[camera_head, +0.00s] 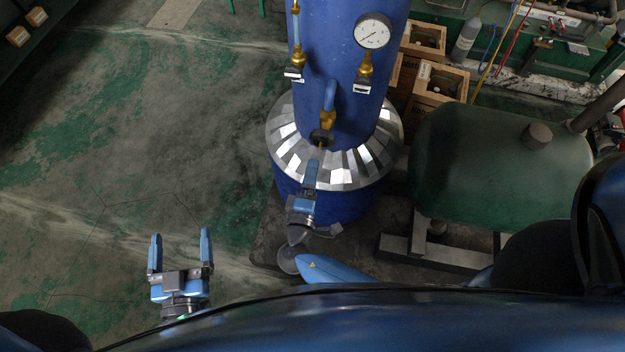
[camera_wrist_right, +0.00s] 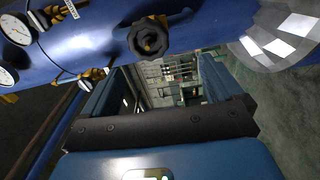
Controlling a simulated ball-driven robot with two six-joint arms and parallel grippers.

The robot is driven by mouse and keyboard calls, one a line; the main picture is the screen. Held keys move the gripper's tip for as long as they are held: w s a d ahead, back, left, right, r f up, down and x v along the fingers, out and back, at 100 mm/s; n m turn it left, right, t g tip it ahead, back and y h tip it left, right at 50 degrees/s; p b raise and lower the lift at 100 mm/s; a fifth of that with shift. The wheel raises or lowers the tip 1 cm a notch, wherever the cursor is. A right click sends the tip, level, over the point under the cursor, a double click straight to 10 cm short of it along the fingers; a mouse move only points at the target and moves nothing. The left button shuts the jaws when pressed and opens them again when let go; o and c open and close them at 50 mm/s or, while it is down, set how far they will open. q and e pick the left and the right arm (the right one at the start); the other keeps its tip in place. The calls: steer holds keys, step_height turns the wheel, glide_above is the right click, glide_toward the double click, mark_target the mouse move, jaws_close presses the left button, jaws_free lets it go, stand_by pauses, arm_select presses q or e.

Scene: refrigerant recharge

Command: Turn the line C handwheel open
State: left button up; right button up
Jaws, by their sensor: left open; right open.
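A dark round handwheel (camera_head: 321,137) sits on a brass valve low on the front of the blue tank (camera_head: 345,60). It also shows in the right wrist view as a black lobed handwheel (camera_wrist_right: 149,38), just beyond the fingers. I cannot read which line it belongs to. My right gripper (camera_head: 312,165) is seen edge-on just below the handwheel in the head view. In the right wrist view its two blue fingers (camera_wrist_right: 155,78) are apart with nothing between them. My left gripper (camera_head: 181,238) is open and empty over the floor, well left of the tank.
Two more brass valves with white tags (camera_head: 293,73) and a pressure gauge (camera_head: 373,31) are higher on the tank. A silver-banded collar (camera_head: 360,165) rings its base. A green tank (camera_head: 490,155) and wooden crates (camera_head: 437,85) stand to the right. The left floor is clear.

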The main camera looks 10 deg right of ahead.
mark_target(321, 143)
steer(key=shift+w+d+r+m+h, duration=0.1)
steer(key=shift+w+d+r+m, duration=0.2)
steer(key=shift+w+d+m, duration=0.6)
steer(key=shift+w+d+r+m+h, duration=0.1)
steer(key=shift+w+d+r+m, duration=0.25)
steer(key=shift+w+m, duration=1.05)
steer(key=shift+w+d+r+m+h, duration=0.1)
steer(key=shift+w+d+r+m, duration=0.4)
steer(key=shift+w, duration=1.15)
steer(key=shift+d+f, duration=0.1)
steer(key=shift+f, duration=0.2)
steer(key=c, duration=1)
steer(key=shift+s+r+n+p, duration=0.1)
steer(key=shift+r+n+p, duration=0.05)
steer(key=shift+n+p, duration=0.6)
steer(key=shift+c, duration=0.2)
steer(key=shift+n+p, duration=0.3)
steer(key=shift+n, duration=0.55)
arm_select(q)
steer(key=shift+r, duration=0.3)
arm_select(e)
steer(key=shift+f+n, duration=0.2)
steer(key=shift+n, duration=0.2)
arm_select(q)
steer(key=shift+r, duration=0.1)
